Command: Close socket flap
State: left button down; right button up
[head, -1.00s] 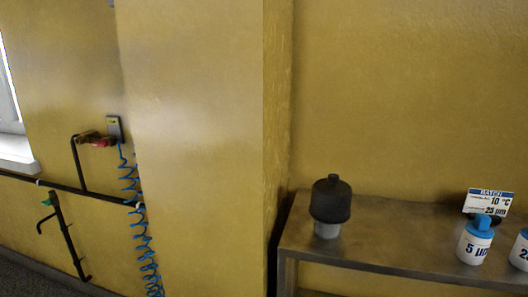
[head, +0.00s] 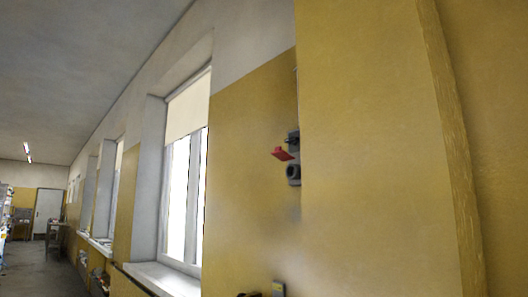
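A dark grey wall socket (head: 293,174) is mounted on the yellow wall, right beside the edge of the protruding pillar. A red flap (head: 283,154) sticks out to the left from above the socket's round opening, so it stands open. A dark box part (head: 293,138) sits just above the flap, partly hidden by the pillar edge. Neither of my grippers shows in the head view.
A yellow pillar (head: 375,150) stands forward of the wall at the right. Windows with a white sill (head: 165,279) line the wall at the left. A small box (head: 278,289) shows at the bottom edge. Open floor (head: 50,268) runs back at the far left.

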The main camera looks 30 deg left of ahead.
aim_at(279, 154)
jog(key=u, duration=1.35)
jog(key=i, duration=1.2)
jog(key=z, duration=1.85)
